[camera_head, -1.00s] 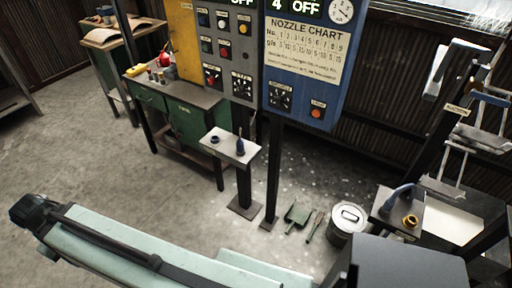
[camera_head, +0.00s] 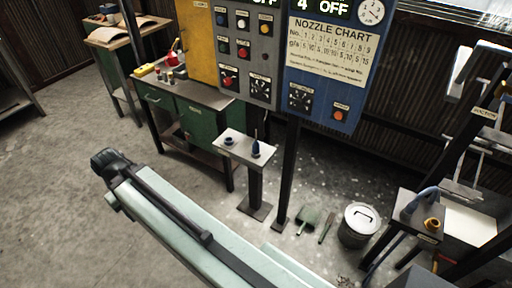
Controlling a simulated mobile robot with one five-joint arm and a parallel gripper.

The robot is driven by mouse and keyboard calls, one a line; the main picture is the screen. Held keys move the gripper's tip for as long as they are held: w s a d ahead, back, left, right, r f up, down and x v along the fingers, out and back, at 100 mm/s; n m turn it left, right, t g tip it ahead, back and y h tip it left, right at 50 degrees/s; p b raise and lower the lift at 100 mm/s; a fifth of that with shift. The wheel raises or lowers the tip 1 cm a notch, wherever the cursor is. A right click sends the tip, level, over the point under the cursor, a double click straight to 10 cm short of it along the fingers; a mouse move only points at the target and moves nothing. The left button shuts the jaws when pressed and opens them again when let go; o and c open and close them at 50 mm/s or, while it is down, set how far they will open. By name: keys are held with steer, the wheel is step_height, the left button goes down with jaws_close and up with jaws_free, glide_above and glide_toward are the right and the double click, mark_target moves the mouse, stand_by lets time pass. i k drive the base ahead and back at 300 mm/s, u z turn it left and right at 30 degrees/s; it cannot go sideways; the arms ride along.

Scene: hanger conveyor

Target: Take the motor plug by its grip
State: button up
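A control panel (camera_head: 328,75) on a post stands behind the pedestal. A green workbench (camera_head: 195,120) is behind left. A lidded bin (camera_head: 359,226), a dustpan (camera_head: 307,217) and a stand with a blue hose and yellow fitting (camera_head: 432,224) are right. The left floor is clear.

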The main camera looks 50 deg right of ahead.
mark_target(255, 145)
steer(key=i, duration=0.9)
steer(key=u, duration=0.05)
